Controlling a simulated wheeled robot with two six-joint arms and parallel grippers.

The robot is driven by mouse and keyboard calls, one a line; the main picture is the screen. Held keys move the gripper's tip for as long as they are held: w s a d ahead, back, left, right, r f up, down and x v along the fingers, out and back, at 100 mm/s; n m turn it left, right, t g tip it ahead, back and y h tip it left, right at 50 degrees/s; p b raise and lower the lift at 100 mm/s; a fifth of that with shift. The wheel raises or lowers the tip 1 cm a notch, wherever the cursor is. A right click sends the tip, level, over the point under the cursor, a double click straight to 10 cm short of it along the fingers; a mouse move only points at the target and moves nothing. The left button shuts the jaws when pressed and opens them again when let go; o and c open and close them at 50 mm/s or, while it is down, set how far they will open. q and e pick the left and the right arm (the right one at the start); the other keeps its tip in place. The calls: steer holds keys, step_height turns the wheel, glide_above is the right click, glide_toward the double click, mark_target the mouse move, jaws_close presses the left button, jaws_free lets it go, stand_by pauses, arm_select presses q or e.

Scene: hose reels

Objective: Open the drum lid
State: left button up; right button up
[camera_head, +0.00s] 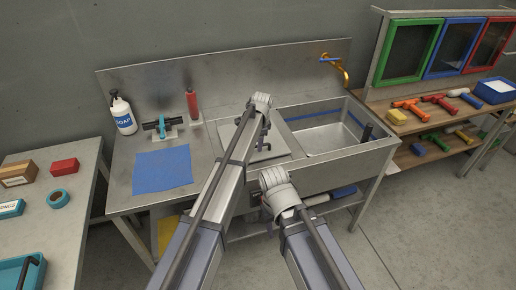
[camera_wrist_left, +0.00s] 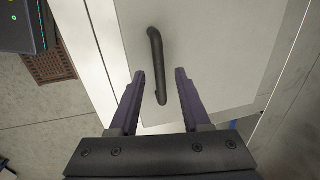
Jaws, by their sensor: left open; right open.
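A pale flat panel (camera_wrist_left: 215,45) with a dark bar handle (camera_wrist_left: 156,62) fills much of the left wrist view; I take it to be the lid. In the head view the panel (camera_head: 234,132) lies in the steel counter, left of the sink basin, partly hidden by my left arm. My left gripper (camera_head: 266,121) is over it. In the left wrist view its open fingers (camera_wrist_left: 160,74) stand on either side of the handle's lower end, and I cannot tell whether they touch it. My right gripper (camera_head: 275,186) is open at the counter's front, its fingers mostly hidden.
The sink basin (camera_head: 325,138) is right of the panel. A soap bottle (camera_head: 123,116), a red bottle (camera_head: 192,103), a blue-handled tool (camera_head: 163,127) and a blue cloth (camera_head: 162,170) are on the counter's left. A tool bench (camera_head: 398,150) stands right, another table (camera_head: 75,215) left.

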arm_select(q)
steer(key=shift+f, duration=0.1)
steer(key=shift+c, duration=0.4)
jaws_close()
stand_by(1.0)
